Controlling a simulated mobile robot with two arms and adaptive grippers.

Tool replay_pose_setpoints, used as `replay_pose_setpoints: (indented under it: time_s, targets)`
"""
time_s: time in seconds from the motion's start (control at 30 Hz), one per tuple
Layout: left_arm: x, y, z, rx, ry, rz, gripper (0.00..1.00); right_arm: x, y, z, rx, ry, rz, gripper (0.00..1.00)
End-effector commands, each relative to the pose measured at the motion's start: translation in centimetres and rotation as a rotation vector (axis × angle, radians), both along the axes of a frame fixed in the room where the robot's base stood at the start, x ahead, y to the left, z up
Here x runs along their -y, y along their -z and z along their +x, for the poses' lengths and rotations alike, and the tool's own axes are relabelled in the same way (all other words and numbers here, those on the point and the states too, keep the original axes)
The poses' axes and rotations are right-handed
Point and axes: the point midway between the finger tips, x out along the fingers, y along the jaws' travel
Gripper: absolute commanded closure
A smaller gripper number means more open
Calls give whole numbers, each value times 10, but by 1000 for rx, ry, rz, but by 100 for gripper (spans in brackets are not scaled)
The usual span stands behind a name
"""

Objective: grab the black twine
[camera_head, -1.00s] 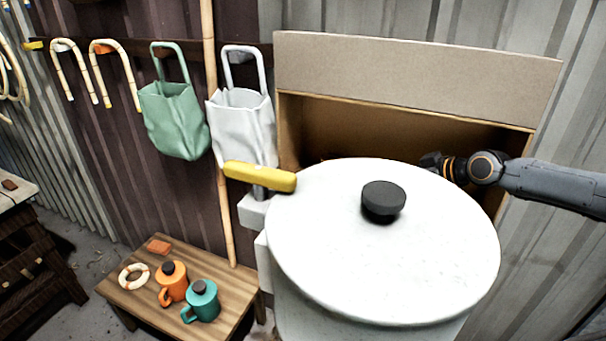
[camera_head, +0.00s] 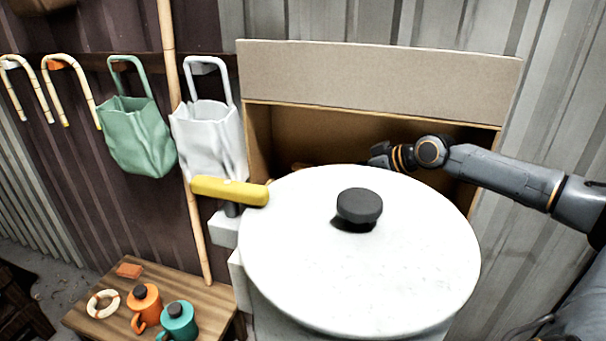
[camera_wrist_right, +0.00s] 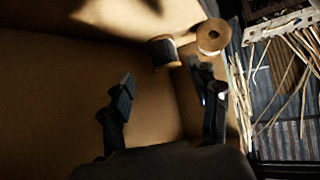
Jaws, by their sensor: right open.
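In the right wrist view, a spool wound with dark twine (camera_wrist_right: 163,51) lies against the cardboard-coloured wall, ahead of my right gripper. A second spool (camera_wrist_right: 213,37) with a pale round end is to its right; its twine colour is hard to make out. My right gripper (camera_wrist_right: 165,88) is open, with its two dark fingers apart and nothing between them. The dark-wound spool is beyond the fingertips, apart from them. In the head view, my right gripper (camera_head: 381,155) is inside the open box (camera_head: 300,127), behind the white lidded pot. The twine is not clearly visible there. My left gripper is not in view.
The large white lid (camera_head: 290,260) with a black knob stands in front of the box. A yellow handle (camera_head: 229,190) is at its left. Green (camera_head: 136,140) and white (camera_head: 210,140) bags hang on the wall. Mugs stand on a low wooden table (camera_head: 205,300).

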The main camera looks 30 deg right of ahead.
Motion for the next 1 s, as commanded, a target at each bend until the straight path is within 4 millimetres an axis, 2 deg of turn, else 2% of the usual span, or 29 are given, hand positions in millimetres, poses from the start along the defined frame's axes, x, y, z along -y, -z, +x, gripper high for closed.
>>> replay_pose_setpoints:
  time_s: [0.27, 0.6, 0.9, 1.0]
  targets:
    - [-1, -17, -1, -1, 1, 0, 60, -7, -5, 22, 5, 12, 5, 39]
    - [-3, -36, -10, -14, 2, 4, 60, -22, -5, 63, 2, 7, 1, 39]
    - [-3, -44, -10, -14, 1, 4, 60, -28, -3, 84, -1, 8, 0, 39]
    - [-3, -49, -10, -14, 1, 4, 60, -33, 7, 97, -2, 9, 2, 39]
